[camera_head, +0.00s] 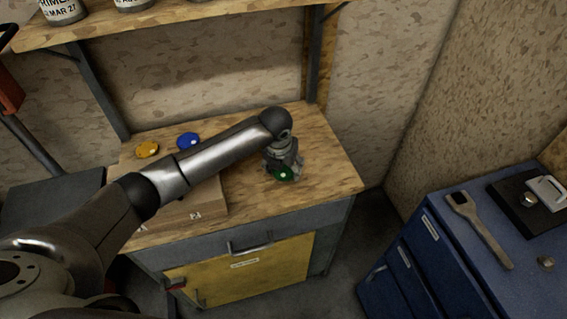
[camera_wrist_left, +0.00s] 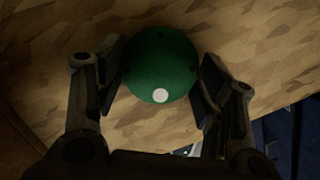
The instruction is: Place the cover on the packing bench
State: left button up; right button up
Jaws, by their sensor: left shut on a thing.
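The green round cover (camera_head: 281,175), with a white spot, is at my left gripper (camera_head: 284,171) above the right part of the wooden packing bench (camera_head: 330,180). In the left wrist view the green cover (camera_wrist_left: 160,65) sits between the two fingers of my left gripper (camera_wrist_left: 162,78), which is shut on it. The bench's wood top (camera_wrist_left: 145,128) shows behind the cover. I cannot tell whether the cover touches the bench top. My right gripper is not in view.
A yellow disc (camera_head: 147,149) and a blue disc (camera_head: 188,141) lie at the back left. A cardboard box (camera_head: 190,212) is under my left arm. A shelf with cans (camera_head: 62,12) hangs above. A blue cabinet (camera_head: 440,255) stands at right, holding a wrench-like tool (camera_head: 480,230).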

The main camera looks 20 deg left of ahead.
aim_at(280, 182)
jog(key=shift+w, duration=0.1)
pick_arm(q)
jog(key=shift+f, duration=0.15)
jog(key=o, duration=1.2)
jog(key=shift+c, duration=0.2)
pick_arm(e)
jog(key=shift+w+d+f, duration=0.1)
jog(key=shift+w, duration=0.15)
pick_arm(q)
jog(key=shift+r, duration=0.45)
jog(key=b+v, duration=0.3)
jog(key=v, duration=0.8)
jog(key=shift+s+r, duration=0.2)
jog(key=shift+r, duration=0.05)
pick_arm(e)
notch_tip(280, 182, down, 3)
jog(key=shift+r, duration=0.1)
